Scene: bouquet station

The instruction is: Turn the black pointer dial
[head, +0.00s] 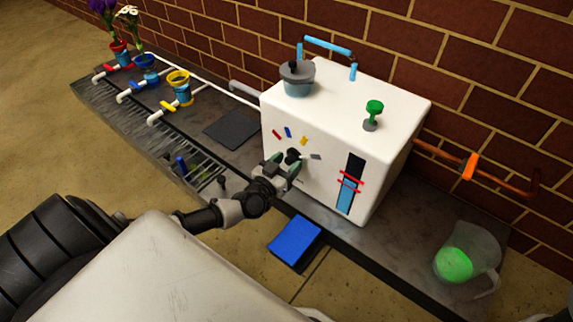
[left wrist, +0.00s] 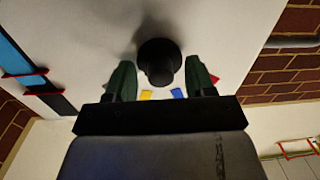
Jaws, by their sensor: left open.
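The black pointer dial (head: 292,156) sits on the front face of the white box (head: 335,105), with red, blue, yellow and grey marks around it. My left gripper (head: 283,166) is open at the dial. In the left wrist view the round black dial (left wrist: 159,60) shows between the two green fingertips of my left gripper (left wrist: 160,78), with a gap on each side. Which way the pointer points is not clear. My right gripper is not seen.
A blue level gauge (head: 349,183) with red marks is right of the dial. A green knob (head: 373,112) and grey pot (head: 297,77) are on top. A pitcher (head: 468,254) stands at right, a blue pad (head: 294,241) below, and coloured cups (head: 179,88) at left.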

